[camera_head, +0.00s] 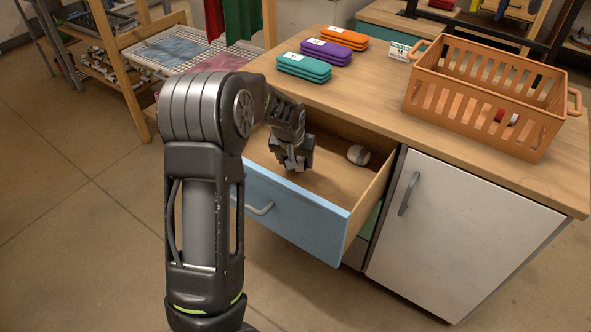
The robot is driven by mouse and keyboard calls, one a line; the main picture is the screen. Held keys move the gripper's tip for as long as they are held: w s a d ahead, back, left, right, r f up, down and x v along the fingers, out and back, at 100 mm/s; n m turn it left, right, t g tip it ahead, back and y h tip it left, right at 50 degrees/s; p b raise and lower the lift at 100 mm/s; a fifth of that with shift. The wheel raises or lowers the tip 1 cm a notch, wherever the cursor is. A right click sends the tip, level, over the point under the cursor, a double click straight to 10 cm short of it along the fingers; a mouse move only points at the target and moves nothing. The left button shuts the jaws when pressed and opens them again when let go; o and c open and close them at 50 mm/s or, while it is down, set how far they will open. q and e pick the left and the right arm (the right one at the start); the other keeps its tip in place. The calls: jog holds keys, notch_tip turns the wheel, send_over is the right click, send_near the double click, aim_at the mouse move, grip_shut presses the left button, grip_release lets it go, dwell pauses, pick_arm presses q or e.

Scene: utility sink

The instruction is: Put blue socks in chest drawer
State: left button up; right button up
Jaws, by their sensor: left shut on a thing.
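The chest drawer (297,215) has a light blue front and a grey handle, and it is pulled open below the wooden counter. I cannot make out any blue socks for certain. My right gripper is not in view.
An orange slotted basket (483,125) stands on the counter at the right. Teal (304,67), purple (326,51) and orange (343,38) folded stacks lie at the back. A white cabinet door (455,230) is closed. A drying rack (150,68) holds cloths at upper left.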

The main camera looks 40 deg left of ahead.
pick_arm(q)
jog(key=shift+f, duration=0.1)
jog(key=shift+f+b, duration=0.35)
jog(key=shift+f, duration=1.4)
jog(key=shift+f, duration=0.2)
jog(key=o, duration=1.4)
jog(key=shift+r, duration=0.1)
